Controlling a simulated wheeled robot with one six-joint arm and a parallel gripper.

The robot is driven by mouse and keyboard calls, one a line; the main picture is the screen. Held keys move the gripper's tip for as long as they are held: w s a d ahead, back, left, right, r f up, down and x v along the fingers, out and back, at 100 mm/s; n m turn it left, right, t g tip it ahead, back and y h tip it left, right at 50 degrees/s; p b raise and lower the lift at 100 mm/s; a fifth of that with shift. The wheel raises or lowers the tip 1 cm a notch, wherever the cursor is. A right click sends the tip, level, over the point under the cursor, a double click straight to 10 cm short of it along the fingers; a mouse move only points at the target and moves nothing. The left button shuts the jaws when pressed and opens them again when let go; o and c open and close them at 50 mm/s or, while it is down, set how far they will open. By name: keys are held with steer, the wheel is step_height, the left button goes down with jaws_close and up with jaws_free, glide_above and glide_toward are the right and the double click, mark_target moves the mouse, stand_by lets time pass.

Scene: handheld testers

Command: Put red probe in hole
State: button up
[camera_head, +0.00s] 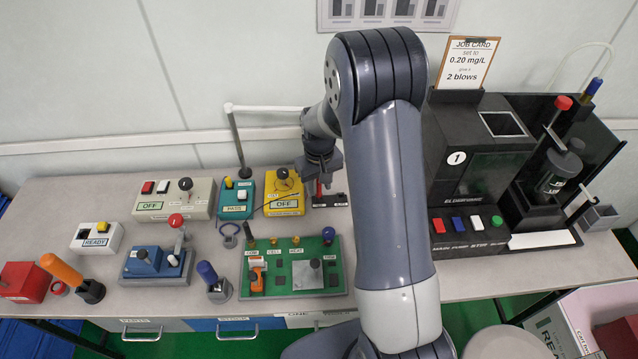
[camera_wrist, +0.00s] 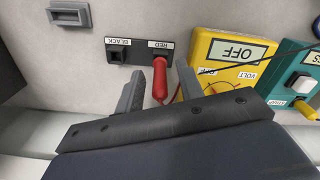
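The red probe (camera_wrist: 160,82) stands with its upper end at the RED-labelled side of a small black socket block (camera_wrist: 138,52) in the wrist view; how deep its tip sits is hidden. The block's BLACK-side hole shows empty. My gripper (camera_wrist: 160,68) is open, its two fingers on either side of the probe with gaps visible. In the head view, my gripper (camera_head: 320,176) is above the block (camera_head: 330,200), and the probe (camera_head: 318,188) is a small red piece below it.
The yellow meter (camera_head: 284,197), reading OFF, stands close to the block, with the teal tester (camera_head: 236,200) beyond it. A green board (camera_head: 325,250) with small parts lies in front. The black instrument (camera_head: 475,165) stands to the right. A thin lead runs near the probe.

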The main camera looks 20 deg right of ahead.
step_height(320, 180, up, 12)
steer(key=shift+r, duration=0.2)
stand_by(0.4)
